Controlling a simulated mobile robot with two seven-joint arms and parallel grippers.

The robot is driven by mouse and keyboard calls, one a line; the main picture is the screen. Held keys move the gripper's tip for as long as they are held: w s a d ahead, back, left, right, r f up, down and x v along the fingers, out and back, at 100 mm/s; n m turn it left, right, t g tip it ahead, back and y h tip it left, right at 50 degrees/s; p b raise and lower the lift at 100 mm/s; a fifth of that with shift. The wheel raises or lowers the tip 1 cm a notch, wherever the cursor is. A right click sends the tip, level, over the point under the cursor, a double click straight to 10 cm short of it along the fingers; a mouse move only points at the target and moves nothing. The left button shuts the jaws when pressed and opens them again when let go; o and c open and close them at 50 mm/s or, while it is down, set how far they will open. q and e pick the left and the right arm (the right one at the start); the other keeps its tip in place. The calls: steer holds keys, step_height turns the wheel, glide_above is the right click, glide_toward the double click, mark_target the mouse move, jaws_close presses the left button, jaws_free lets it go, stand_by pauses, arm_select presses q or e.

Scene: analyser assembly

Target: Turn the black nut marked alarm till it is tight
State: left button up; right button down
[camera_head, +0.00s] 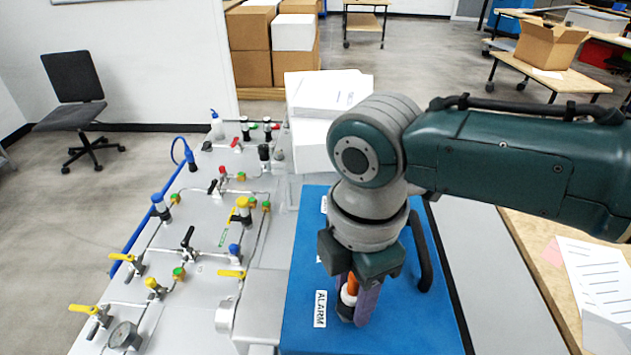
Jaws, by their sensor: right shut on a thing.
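The black nut marked alarm (345,312) is at the front of the blue panel (302,338), just right of the white ALARM label (320,309). Only its lower part shows; the fingers hide the rest. My right gripper (354,308) points down from above, its fingers shut around the fitting at the nut. An orange and white part (350,290) shows between the fingers. I cannot tell how tight the nut is. My left gripper is not in view.
A black handle (424,262) stands on the blue panel right of my gripper. A grey panel with pipes, coloured valves and a gauge (124,336) is at the left. White boxes (327,95) stand behind. A wooden table (540,262) with papers is at the right.

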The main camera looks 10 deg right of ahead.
steer(key=m+p, duration=0.1)
steer(key=m, duration=0.2)
steer(key=m+p, duration=0.1)
steer(key=m, duration=0.3)
steer(key=shift+s+a+r, duration=0.1)
steer(key=shift+r, duration=0.1)
steer(key=m, duration=0.3)
steer(key=shift+f+m+p, duration=0.1)
steer(key=shift+m+p, duration=0.2)
steer(key=shift+p, duration=0.1)
steer(key=shift+m, duration=0.5)
steer(key=c, duration=0.6)
jaws_free()
steer(key=shift+f, duration=0.1)
